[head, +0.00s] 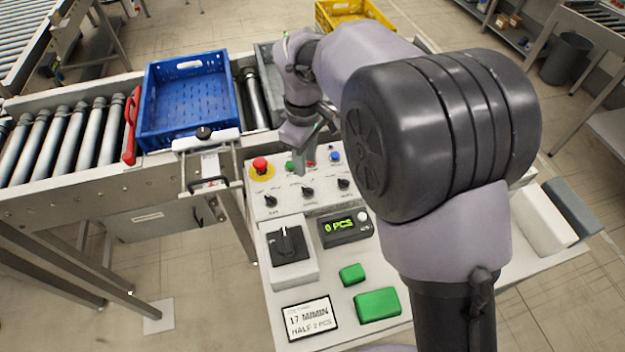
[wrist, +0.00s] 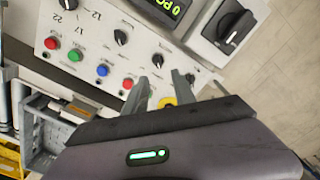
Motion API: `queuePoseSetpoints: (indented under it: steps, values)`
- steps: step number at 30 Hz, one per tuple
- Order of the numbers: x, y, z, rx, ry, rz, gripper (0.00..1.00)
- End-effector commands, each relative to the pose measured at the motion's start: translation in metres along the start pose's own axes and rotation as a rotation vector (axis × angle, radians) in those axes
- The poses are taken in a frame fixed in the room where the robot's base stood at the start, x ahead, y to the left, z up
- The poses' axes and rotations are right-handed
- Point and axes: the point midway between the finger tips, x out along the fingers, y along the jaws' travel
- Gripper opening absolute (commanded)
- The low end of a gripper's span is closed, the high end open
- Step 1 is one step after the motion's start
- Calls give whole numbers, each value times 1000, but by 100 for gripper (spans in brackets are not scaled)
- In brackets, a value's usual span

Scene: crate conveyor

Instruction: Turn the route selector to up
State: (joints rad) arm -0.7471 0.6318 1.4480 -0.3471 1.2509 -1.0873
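The control panel has three small black knobs in a row: left (head: 270,200), middle (head: 307,191) and right (head: 343,184). The labels are too small to tell which is the route selector. My gripper (wrist: 160,88) is open and empty, above the panel's back edge; it touches no knob. In the head view my gripper (head: 304,150) is partly hidden.
A red emergency stop (head: 260,165) and coloured buttons (wrist: 102,70) line the panel's back. A counter display (head: 345,228) and green blocks (head: 377,304) lie in front. A blue crate (head: 190,98) stands on the roller conveyor, beside a red handle (head: 131,128).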

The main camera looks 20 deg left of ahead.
Motion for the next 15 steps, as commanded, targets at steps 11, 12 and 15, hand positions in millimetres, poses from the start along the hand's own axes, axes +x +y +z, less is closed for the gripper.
queuePoseSetpoints:
  steps: [11,12,15]
  values:
    - [95,0,0,3,0,0,32]
    - [98,0,0,2,1,0,32]
    - [103,0,0,2,1,0,32]
